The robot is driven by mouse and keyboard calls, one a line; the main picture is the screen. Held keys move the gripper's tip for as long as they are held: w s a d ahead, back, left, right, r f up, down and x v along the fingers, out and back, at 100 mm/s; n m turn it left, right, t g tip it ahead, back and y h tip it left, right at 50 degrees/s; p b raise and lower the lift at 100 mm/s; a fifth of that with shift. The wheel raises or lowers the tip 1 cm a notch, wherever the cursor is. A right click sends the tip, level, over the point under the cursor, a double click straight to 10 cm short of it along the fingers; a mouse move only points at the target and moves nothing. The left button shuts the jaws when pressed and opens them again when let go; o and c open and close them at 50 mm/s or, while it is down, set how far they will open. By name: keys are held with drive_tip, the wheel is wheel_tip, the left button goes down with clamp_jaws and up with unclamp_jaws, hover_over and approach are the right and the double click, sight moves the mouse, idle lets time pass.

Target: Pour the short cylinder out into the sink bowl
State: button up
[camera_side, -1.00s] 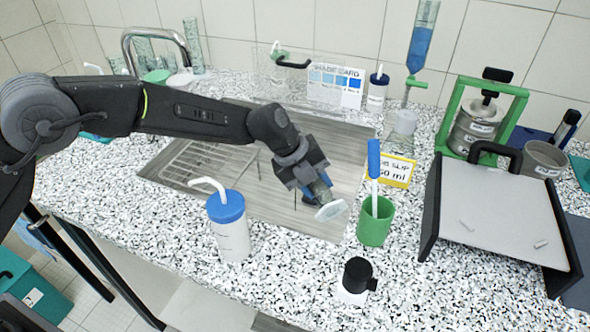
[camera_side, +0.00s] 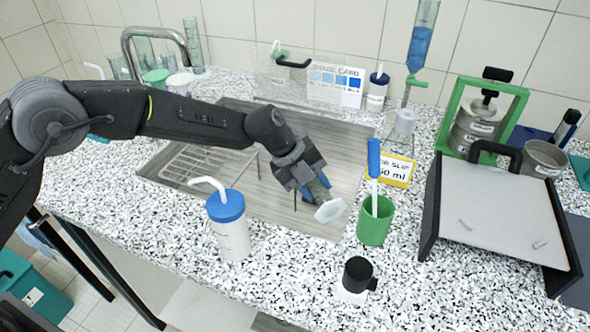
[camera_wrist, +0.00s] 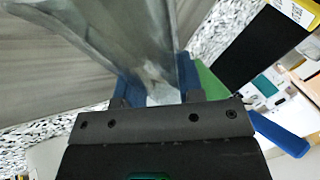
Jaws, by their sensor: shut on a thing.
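My gripper (camera_side: 311,190) is shut on the short cylinder, a clear glass piece with a pale round foot (camera_side: 330,210). The cylinder is steeply tilted, with its foot toward the lower right in the side view. It is near the front right edge of the sink bowl (camera_side: 335,150), a grey, streaked basin. In the wrist view the clear cylinder (camera_wrist: 135,40) extends up from between the blue fingers (camera_wrist: 160,92). The gripper hides the cylinder's mouth in the side view. I cannot tell whether it holds any liquid.
A blue-capped wash bottle (camera_side: 230,228) stands left of the gripper. A green cup (camera_side: 374,228) with a blue-handled tool stands close on the right. A black-topped item (camera_side: 355,275) is in front. A wire rack (camera_side: 205,163) lies in the sink's left part.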

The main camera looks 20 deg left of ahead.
drive_tip(key=shift+f+h, duration=0.25)
drive_tip(key=shift+h, duration=0.05)
drive_tip(key=shift+w+a+r+n+g+h, duration=0.15)
drive_tip(key=shift+r+n+g+h, duration=0.15)
drive_tip(key=shift+r+g+h, duration=0.3)
idle(0.9)
drive_tip(key=shift+s+d+f+t+y, duration=0.3)
drive_tip(key=shift+f+t+y, duration=0.1)
drive_tip(key=shift+f+y, duration=0.2)
drive_tip(key=shift+r+m+t+y, duration=0.5)
drive_tip(key=shift+r, duration=0.4)
drive_tip(key=shift+s+d+f+t+y, duration=0.1)
drive_tip(key=shift+f+t+y, duration=0.05)
drive_tip(key=shift+t+y, duration=0.25)
